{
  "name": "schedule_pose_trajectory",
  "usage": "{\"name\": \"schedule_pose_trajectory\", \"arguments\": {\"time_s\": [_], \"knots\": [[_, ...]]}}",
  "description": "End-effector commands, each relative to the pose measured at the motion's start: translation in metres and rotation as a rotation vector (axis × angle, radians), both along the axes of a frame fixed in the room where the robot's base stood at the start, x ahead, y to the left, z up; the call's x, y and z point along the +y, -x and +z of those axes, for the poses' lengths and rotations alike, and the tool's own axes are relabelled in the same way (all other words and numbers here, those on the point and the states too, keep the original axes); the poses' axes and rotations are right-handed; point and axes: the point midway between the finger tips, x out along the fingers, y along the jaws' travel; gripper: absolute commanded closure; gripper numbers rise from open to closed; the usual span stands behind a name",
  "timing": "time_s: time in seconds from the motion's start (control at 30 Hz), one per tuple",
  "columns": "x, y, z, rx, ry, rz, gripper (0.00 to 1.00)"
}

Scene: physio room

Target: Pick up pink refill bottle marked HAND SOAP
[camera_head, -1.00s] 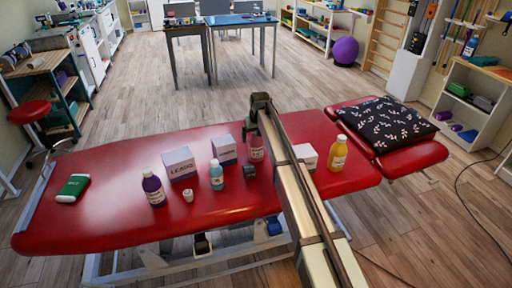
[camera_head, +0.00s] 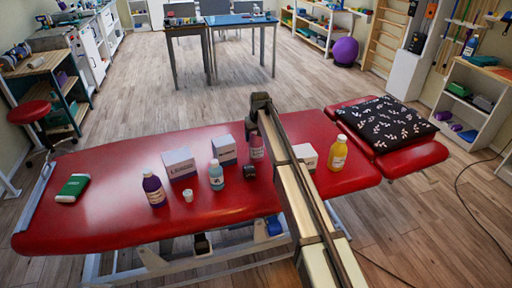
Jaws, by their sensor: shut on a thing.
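The pink bottle (camera_head: 257,147) stands upright among other items on the red treatment table. Its label cannot be read at this size, and my arm hides its right side. My gripper (camera_head: 251,150) is at the bottle, reaching down from the end of my arm, with a dark finger part in front of its left edge. The gripper is shut on the pink bottle. I cannot tell whether the bottle's base is touching the table.
On the red table (camera_head: 110,219) stand a purple bottle (camera_head: 154,190), a light blue bottle (camera_head: 216,175), a yellow bottle (camera_head: 338,153), a small white cup (camera_head: 188,195), and white boxes (camera_head: 179,164) (camera_head: 224,149). Another box (camera_head: 306,156) is partly behind my arm. A green pack (camera_head: 73,187) lies left.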

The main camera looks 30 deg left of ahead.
Motion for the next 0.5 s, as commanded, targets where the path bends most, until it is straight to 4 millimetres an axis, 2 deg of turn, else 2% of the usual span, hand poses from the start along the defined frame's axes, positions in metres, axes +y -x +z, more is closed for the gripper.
{"name": "schedule_pose_trajectory", "arguments": {"time_s": [0.03, 0.13, 0.5], "knots": [[-0.0001, -0.0001, 0.0001, 0.000, 0.000, 0.000, 0.90], [-0.0001, 0.0000, 0.0002, 0.000, 0.000, 0.000, 0.99], [0.0002, -0.0003, 0.0043, -0.001, -0.001, 0.000, 1.00]]}}
